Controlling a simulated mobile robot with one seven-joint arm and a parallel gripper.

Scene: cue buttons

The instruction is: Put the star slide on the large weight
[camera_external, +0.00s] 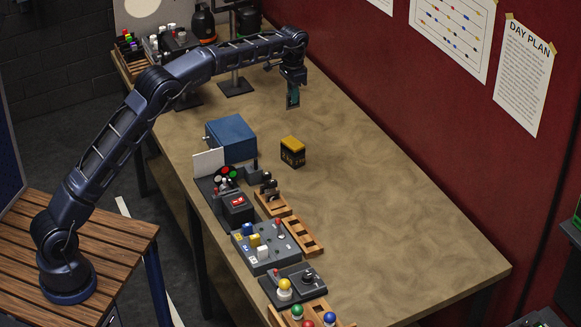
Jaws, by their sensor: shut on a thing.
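My gripper (292,82) hangs from the arm over the far part of the table and points down. It is shut on a small dark teal, flat, upright piece (293,99), likely the star slide. No star marking can be made out at this size. The piece seems to be held above the tabletop, with bare table around it. I cannot surely pick out the large weight. A dark rounded object (203,24) with an orange part stands at the back of the table, left of my gripper, and may be a weight.
A blue box (231,139) and a yellow-and-black block (293,151) stand mid-table. A button panel (264,247), wooden racks and coloured knobs line the near left edge. A dark stand (235,87) is left of my gripper. The table's right side is clear.

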